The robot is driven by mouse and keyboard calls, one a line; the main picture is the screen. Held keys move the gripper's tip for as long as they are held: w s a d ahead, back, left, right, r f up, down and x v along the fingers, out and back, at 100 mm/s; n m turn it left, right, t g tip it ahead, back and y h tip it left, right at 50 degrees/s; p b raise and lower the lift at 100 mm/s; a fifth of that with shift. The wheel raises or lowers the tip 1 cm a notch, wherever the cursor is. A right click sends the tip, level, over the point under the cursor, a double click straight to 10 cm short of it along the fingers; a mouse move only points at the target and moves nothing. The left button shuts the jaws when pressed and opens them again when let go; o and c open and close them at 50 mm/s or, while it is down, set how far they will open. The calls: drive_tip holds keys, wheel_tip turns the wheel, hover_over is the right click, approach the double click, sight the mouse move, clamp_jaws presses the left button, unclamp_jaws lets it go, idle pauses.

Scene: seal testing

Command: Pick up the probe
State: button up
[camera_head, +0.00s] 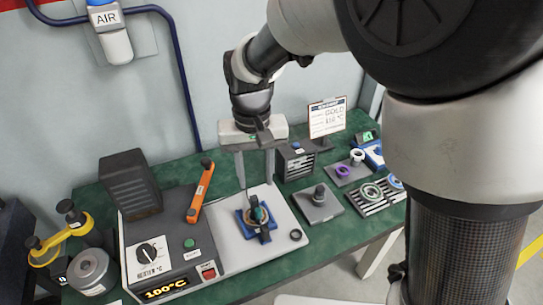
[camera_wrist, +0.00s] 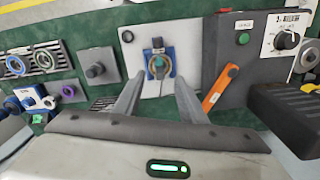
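The thing that looks most like the probe is an orange stick-like tool (camera_head: 201,190) with dark ends. It leans on the dark heater unit (camera_head: 185,262), left of my gripper. In the wrist view the orange tool (camera_wrist: 219,88) lies just right of the right finger. My gripper (camera_head: 256,182) points down above the pale plate, with its two fingers apart and nothing between them. A blue fixture (camera_head: 244,224) with a ring and a teal-topped piece stands below the fingers; it also shows between the fingertips in the wrist view (camera_wrist: 150,70).
The heater has a dial, buttons and a lit display. A dark box (camera_head: 130,185) stands behind it. Yellow-handled equipment (camera_head: 48,248) is at far left. Right of the plate are a grey block with a knob (camera_head: 318,205), a ring rack (camera_head: 372,204) and purple rings (camera_head: 343,172).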

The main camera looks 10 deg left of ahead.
sight(258, 210)
drive_tip(key=f, duration=1.2)
drive_tip(key=shift+w+f+b, duration=0.2)
drive_tip(key=shift+f+b, duration=0.2)
drive_tip(key=shift+c, duration=0.3)
clamp_jaws()
